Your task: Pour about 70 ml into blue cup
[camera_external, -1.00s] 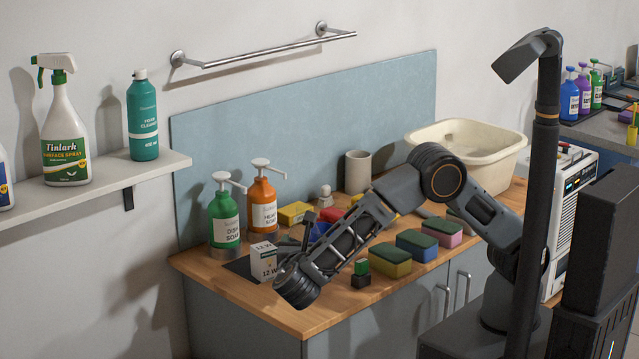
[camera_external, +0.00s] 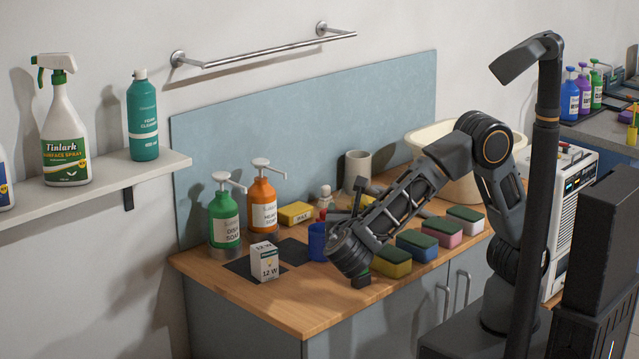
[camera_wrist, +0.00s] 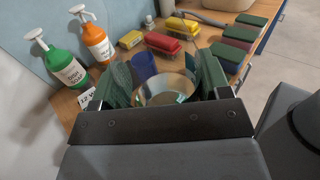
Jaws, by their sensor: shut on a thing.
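The blue cup (camera_external: 317,241) stands on the wooden counter, partly hidden by my arm in the external view. In the wrist view the blue cup (camera_wrist: 144,65) shows just beyond my gripper. My gripper (camera_wrist: 164,93) is shut on a round, clear vessel (camera_wrist: 168,98) with an amber-tinted rim, held between its two greenish fingers. Any liquid level is too unclear to tell.
A 12 W carton (camera_external: 264,262) stands left of the cup. Behind are the green soap bottle (camera_external: 224,222) and the orange soap bottle (camera_external: 263,207). A yellow box (camera_external: 295,213) lies behind the cup. Several sponges (camera_external: 415,246) line the right side. The counter's front left is clear.

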